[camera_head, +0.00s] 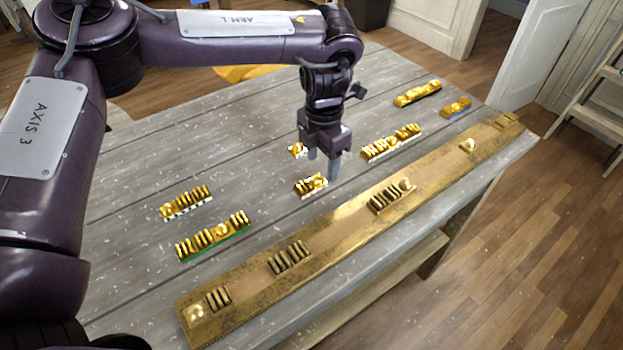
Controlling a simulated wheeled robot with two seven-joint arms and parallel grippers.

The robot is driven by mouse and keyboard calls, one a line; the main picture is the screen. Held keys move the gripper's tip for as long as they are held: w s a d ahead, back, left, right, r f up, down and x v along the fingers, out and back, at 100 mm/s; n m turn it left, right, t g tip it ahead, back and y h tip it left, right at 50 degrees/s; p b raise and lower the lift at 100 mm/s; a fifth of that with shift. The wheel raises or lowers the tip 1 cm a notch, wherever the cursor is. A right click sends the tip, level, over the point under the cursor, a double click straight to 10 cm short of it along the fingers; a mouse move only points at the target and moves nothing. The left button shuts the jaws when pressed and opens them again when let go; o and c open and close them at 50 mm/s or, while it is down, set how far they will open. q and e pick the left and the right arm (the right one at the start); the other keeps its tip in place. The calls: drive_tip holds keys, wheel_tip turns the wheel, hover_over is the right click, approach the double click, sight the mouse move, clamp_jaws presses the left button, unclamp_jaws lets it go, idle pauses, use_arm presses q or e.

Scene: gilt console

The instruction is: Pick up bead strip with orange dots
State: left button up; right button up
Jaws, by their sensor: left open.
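Several short gilt bead strips with differently coloured edges lie on the grey plank table (250,125). A short strip (311,185) with a pale, dark-marked edge lies just below my left gripper (323,166). A small piece with a white spotted edge (297,150) lies just behind and left of that gripper. The edge markings are too small for me to tell which strip has orange dots. My left gripper points down, open and empty, with its fingertips around or slightly above the short strip's right end. My right gripper is out of view.
A long gilt rail (340,232) with raised ornaments runs along the table's front edge. Other strips include a black-and-white-edged one (187,203), a green-edged one (213,238), a longer pale-edged one (391,143) and a blue-edged one (456,107). Bare planks lie between them.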

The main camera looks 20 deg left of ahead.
sight(320, 175)
use_arm(q)
drive_tip(key=f, duration=0.3)
drive_tip(key=shift+s+a+p, duration=0.1)
drive_tip(key=shift+a+p, duration=0.1)
drive_tip(key=shift+p, duration=0.15)
drive_tip(key=shift+f, duration=0.55)
drive_tip(key=c, duration=0.7)
drive_tip(key=shift+c, duration=1.9)
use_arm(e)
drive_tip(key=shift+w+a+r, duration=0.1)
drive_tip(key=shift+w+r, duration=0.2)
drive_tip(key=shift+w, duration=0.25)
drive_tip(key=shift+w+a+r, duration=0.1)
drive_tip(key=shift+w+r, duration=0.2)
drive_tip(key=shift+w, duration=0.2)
use_arm(q)
drive_tip(key=shift+r, duration=0.1)
